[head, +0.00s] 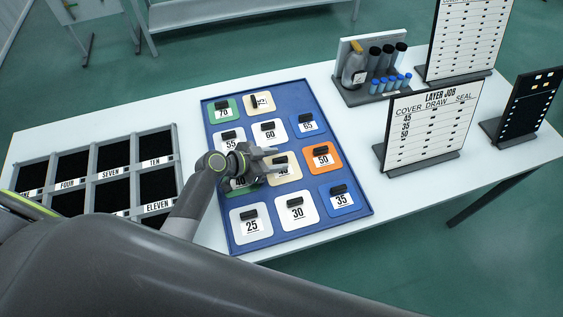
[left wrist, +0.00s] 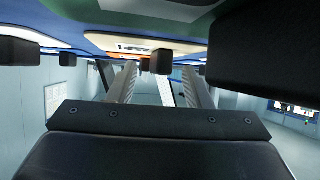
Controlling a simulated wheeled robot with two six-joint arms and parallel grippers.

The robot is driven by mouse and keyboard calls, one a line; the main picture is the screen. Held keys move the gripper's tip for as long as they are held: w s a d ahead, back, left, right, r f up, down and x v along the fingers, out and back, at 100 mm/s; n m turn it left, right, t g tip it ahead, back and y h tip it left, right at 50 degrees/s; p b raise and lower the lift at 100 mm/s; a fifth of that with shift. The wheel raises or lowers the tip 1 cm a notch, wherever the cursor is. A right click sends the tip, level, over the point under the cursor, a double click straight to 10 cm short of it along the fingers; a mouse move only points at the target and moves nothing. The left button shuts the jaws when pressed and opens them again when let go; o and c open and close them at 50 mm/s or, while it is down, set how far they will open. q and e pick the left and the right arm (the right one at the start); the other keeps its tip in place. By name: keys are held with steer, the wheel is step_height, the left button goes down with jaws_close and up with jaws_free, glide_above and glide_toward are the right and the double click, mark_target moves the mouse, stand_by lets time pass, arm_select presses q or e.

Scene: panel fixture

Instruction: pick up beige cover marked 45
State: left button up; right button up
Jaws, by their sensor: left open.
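The beige cover marked 45 (head: 289,174) lies in the blue tray (head: 211,147), left of the orange cover marked 50. My left gripper and its fingers hide its upper part and most of its label in the head view. My left gripper (head: 272,158) is open, over the edge between this cover and the green cover. In the left wrist view a beige surface (left wrist: 124,41) shows beyond the open fingers (left wrist: 158,88). A dark handle (left wrist: 161,62) appears between the fingertips, apparently untouched. My right gripper is not in view.
A green cover (head: 243,186) sits close under my left wrist, its dark handle large in the left wrist view (left wrist: 265,45). Another beige cover (head: 263,103) lies at the tray's far end. A compartment rack (head: 93,180) stands left; the LAYER JOB board (head: 432,125) stands right.

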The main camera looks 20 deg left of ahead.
arm_select(q)
steer(key=shift+w+f, duration=0.1)
jaws_close()
stand_by(0.3)
